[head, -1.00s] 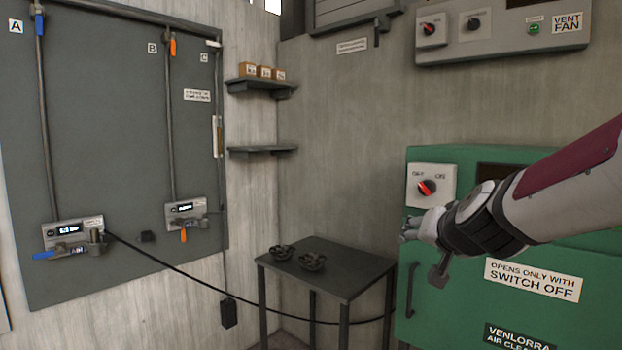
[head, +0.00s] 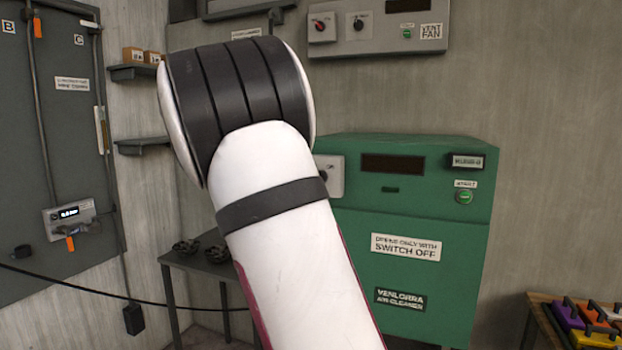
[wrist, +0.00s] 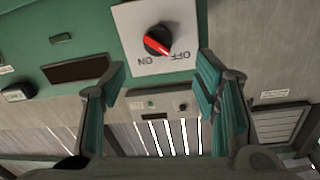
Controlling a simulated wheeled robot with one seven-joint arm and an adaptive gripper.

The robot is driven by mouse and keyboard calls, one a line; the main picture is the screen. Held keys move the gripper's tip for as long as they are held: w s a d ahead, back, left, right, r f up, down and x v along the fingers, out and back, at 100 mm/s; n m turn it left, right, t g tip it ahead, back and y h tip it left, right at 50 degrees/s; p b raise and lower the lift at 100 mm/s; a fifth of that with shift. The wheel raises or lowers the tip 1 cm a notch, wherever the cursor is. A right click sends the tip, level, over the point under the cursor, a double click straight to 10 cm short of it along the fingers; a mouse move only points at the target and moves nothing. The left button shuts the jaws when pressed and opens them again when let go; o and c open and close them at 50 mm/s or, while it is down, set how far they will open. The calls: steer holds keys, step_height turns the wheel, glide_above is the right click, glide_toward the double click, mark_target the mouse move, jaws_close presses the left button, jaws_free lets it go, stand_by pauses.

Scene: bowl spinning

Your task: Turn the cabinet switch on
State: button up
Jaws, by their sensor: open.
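The green cabinet (head: 440,255) carries a pale switch plate (head: 334,164), mostly hidden behind my arm in the head view. In the wrist view, which shows the scene upside down, the plate (wrist: 183,18) is clear. Its black knob with a red pointer (wrist: 158,41) sits in the middle, and the pointer is turned toward the OFF label, away from ON. My gripper (wrist: 162,80) is open, with its two teal-padded fingers spread to either side of the knob in the picture and nothing between them. The gripper is hidden in the head view.
A vent fan panel (head: 385,35) with knobs hangs on the wall above. A dark side table (head: 200,262) with two dark fittings stands left of the cabinet, partly behind my arm. A wooden table (head: 540,315) with colored items stands at the right.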

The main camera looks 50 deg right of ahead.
steer(key=x, duration=0.9)
steer(key=shift+d+p, duration=0.25)
steer(key=shift+p, duration=0.15)
steer(key=c, duration=1.2)
